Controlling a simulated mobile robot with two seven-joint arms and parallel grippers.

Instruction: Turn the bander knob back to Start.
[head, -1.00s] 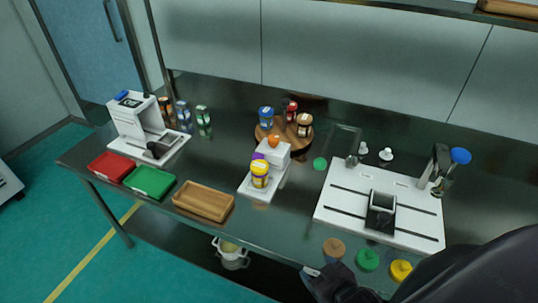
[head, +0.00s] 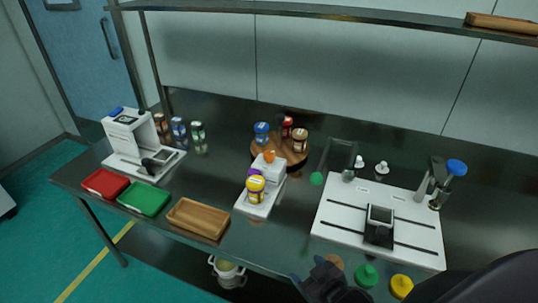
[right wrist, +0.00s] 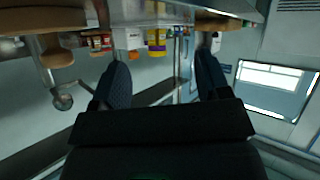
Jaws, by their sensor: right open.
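No knob is clearly marked Start, and I cannot tell for sure which device is the bander. A white arch-shaped machine (head: 125,135) with a dark panel and a blue part on top stands at the left. Any knob marking is too small to read. My right gripper (head: 322,278) is at the table's front edge, away from both devices. In the right wrist view it (right wrist: 163,82) is open and empty. My left gripper is not in view.
Red (head: 105,184), green (head: 145,198) and wooden (head: 198,219) trays lie at the left front. A white slotted board (head: 345,210) with a black holder is at right. A shelf (head: 330,14) runs above.

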